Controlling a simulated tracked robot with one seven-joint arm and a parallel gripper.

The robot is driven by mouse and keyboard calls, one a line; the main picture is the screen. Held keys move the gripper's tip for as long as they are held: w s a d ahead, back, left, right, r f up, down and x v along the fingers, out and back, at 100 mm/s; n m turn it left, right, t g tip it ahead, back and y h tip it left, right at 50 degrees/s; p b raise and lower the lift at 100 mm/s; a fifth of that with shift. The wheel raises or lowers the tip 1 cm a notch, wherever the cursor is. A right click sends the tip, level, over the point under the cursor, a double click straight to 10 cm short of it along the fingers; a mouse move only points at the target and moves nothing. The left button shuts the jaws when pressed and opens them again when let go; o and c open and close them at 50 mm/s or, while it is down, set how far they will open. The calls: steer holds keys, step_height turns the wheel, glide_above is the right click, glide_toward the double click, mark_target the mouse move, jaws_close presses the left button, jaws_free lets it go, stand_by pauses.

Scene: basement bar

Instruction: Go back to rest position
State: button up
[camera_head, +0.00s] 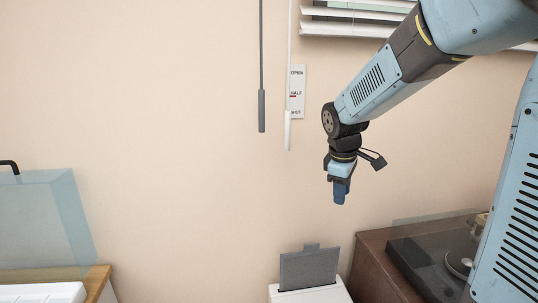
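My gripper (340,191) hangs at the end of my blue and black arm, right of the picture's middle. It points down in front of the beige wall. Its dark blue fingers look like one narrow block from this side, so I cannot tell whether they are apart. I see nothing held below them. My arm comes in from the upper right and bends down at the wrist.
A grey-handled rod (262,110) and a white rod (288,130) hang left of my gripper, by an OPEN/HALF/SHUT sign (299,82). White blinds (345,29) are above. Below stand a grey-flapped white bin (310,294) and a turntable (425,268). A clear cover (45,225) is left.

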steer(key=s+d+r+m+t, duration=0.1)
steer(key=s+r+m, duration=0.1)
steer(key=s+m, duration=0.2)
steer(key=s+d+r+m+t+y, duration=0.1)
steer(key=s+d+r+m, duration=0.1)
steer(key=s, duration=0.8)
steer(key=s+d+r+m+t, duration=0.1)
steer(key=s+r+m, duration=0.3)
steer(key=s, duration=0.3)
steer(key=shift+d+m, duration=0.15)
steer(key=shift+m, duration=0.65)
